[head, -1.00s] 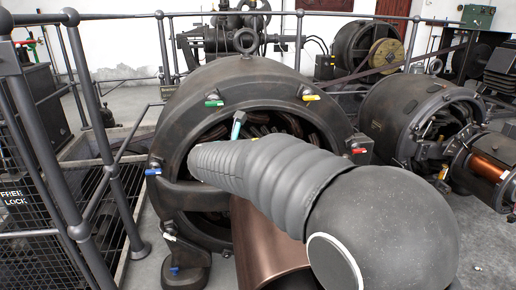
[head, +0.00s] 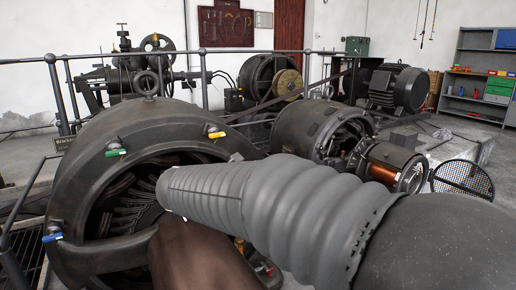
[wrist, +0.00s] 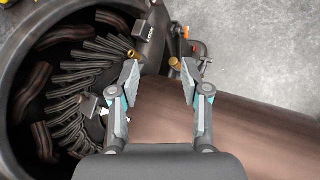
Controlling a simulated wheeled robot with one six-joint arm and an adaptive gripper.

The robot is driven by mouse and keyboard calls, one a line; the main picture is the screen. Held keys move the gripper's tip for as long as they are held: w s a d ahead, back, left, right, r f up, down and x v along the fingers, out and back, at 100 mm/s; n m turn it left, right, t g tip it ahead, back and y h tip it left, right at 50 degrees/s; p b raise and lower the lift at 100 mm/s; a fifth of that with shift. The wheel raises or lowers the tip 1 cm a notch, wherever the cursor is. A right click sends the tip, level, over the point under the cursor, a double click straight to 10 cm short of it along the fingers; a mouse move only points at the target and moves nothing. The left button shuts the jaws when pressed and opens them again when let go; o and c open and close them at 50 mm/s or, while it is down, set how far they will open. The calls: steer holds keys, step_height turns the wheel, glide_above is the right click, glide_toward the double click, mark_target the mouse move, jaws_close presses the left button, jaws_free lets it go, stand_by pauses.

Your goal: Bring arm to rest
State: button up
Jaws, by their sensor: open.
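My gripper (wrist: 160,85) is open and empty in the wrist view, its two fingers spread apart over a brown cylinder. My grey ribbed arm crosses the head view and hides the gripper there. The large dark dynamo housing (head: 85,170) stands at the left, with dark coils inside its round opening. The same housing shows in the wrist view (wrist: 15,60), left of the gripper. The brown cylinder (head: 195,255) lies in front of the opening, partly hidden by my arm.
A green-handled lever (head: 115,153), a yellow one (head: 216,134) and a blue one (head: 52,238) sit on the housing rim. A smaller dynamo (head: 320,128) with a copper drum (head: 388,170) stands to the right. Railings (head: 205,65) run behind. Shelves (head: 485,75) stand far right.

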steer(key=s+d+m+g+p, duration=0.1)
steer(key=s+d+m+g, duration=0.1)
steer(key=s+d+m, duration=0.65)
steer(key=s+d+m+g, duration=0.2)
steer(key=s+d+m, duration=0.3)
steer(key=d, duration=0.6)
steer(key=s+d+f+m+y, duration=0.1)
steer(key=s+d+f+m, duration=0.1)
steer(key=s+m, duration=0.4)
steer(key=s+d+f+m+g+y+p, duration=0.1)
steer(key=s+d+f+m+y, duration=0.1)
steer(key=s+m, duration=0.5)
steer(key=s+d+f, duration=0.1)
steer(key=s, duration=0.1)
steer(key=shift+s+f, duration=0.35)
steer(key=shift+f, duration=0.05)
